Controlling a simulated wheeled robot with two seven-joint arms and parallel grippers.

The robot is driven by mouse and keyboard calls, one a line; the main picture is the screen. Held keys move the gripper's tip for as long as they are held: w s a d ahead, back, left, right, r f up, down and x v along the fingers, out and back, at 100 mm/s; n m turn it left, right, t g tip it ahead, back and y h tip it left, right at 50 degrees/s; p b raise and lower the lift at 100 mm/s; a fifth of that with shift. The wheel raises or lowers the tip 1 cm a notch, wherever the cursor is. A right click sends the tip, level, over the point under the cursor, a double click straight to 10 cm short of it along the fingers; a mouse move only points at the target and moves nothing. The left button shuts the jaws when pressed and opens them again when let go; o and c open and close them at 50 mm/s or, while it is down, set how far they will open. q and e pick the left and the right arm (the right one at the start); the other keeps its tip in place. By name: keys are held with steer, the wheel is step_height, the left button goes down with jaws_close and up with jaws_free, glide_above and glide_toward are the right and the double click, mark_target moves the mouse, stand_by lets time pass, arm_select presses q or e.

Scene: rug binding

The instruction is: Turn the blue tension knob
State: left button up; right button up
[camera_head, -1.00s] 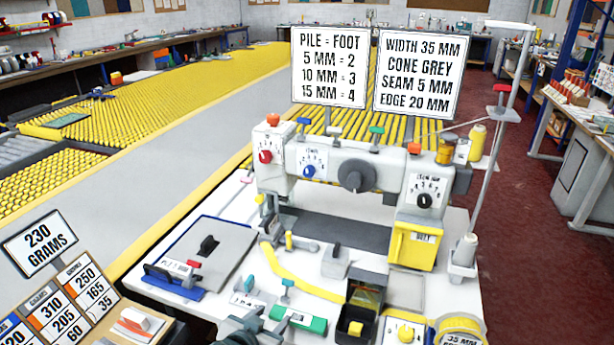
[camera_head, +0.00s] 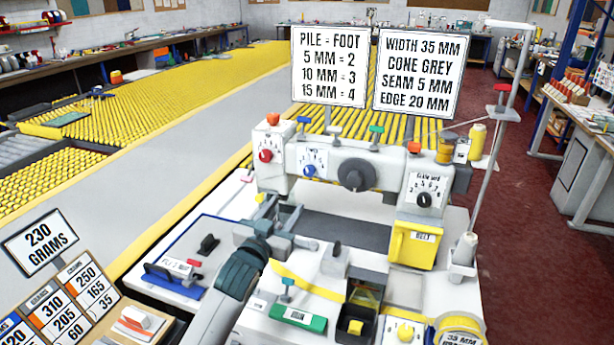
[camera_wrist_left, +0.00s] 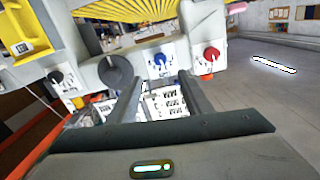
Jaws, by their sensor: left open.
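The blue tension knob (camera_head: 310,170) sits on a white dial plate on the front of the sewing machine (camera_head: 390,165), between a red knob (camera_head: 265,156) and a large dark grey knob (camera_head: 356,174). My left gripper (camera_head: 283,210) is open and empty, below and a little left of the blue knob, in front of the machine. In the left wrist view the blue knob (camera_wrist_left: 160,60) shows just beyond the gap between my two fingertips (camera_wrist_left: 160,80), apart from them. My right gripper is not in view.
A yellow box (camera_head: 412,248) hangs below a black dial at the machine's right. Two sign boards (camera_head: 330,68) stand above the machine. The white table holds a blue-edged plate (camera_head: 215,245), a green block (camera_head: 298,317) and a yellow strip (camera_head: 310,284) near my left arm.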

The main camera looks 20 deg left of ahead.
mark_target(308, 175)
arm_select(q)
steer(key=shift+w, duration=0.15)
steer(key=w+p, duration=0.1)
steer(key=w, duration=0.4)
steer(key=w+p, duration=0.1)
steer(key=w, duration=0.4)
steer(key=w+p, duration=0.2)
steer(key=w, duration=0.2)
steer(key=shift+w+d, duration=0.25)
steer(key=shift+w, duration=1.3)
steer(key=c, duration=1.1)
steer(key=shift+o, duration=0.2)
